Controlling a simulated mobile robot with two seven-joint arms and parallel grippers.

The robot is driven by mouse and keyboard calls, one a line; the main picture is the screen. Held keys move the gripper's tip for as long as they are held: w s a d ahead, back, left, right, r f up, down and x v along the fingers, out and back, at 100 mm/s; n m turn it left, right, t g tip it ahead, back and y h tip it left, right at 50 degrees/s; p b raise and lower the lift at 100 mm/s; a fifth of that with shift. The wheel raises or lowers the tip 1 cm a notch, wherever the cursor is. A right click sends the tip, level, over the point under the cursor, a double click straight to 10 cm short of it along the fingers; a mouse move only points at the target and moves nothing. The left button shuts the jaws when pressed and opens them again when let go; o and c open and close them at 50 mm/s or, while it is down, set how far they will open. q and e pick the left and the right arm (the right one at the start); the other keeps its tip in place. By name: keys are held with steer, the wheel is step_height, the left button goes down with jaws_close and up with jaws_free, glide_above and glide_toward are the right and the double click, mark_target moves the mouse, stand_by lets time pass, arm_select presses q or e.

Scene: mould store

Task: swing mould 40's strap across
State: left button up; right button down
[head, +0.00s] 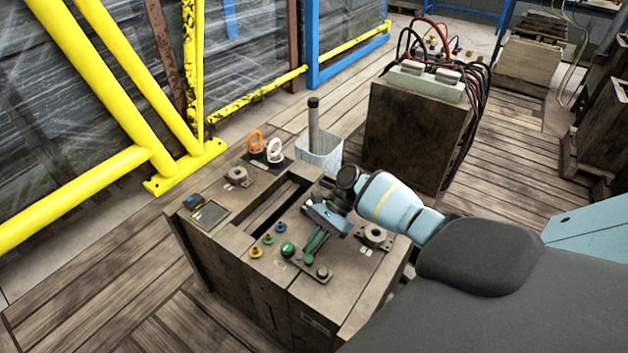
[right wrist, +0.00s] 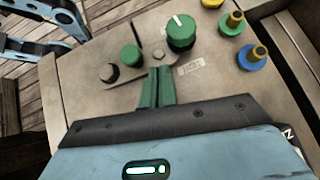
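A squat wooden-sided mould block (head: 215,240) with a grey top stands in front of me. The bolt also shows in the head view (head: 322,272). My right gripper (head: 312,248) is low over the top, its two green fingers side by side, shut with nothing visible between them. The fingertips (right wrist: 160,70) are beside the strap; contact cannot be told. No number 40 is readable.
A large green knob (head: 287,248) and several blue, green and yellow fittings stand beside the fingers. Orange and white rings (head: 274,151) and a pale bin (head: 325,150) are behind. A yellow frame (head: 90,195) is left, a hose-topped crate (head: 410,125) at back.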

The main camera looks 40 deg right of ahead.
stand_by(0.4)
steer(key=shift+d+r, duration=0.1)
steer(key=v, duration=0.7)
steer(key=shift+d+r, duration=0.15)
steer(key=shift+d, duration=0.05)
steer(key=shift+a, duration=0.1)
stand_by(0.3)
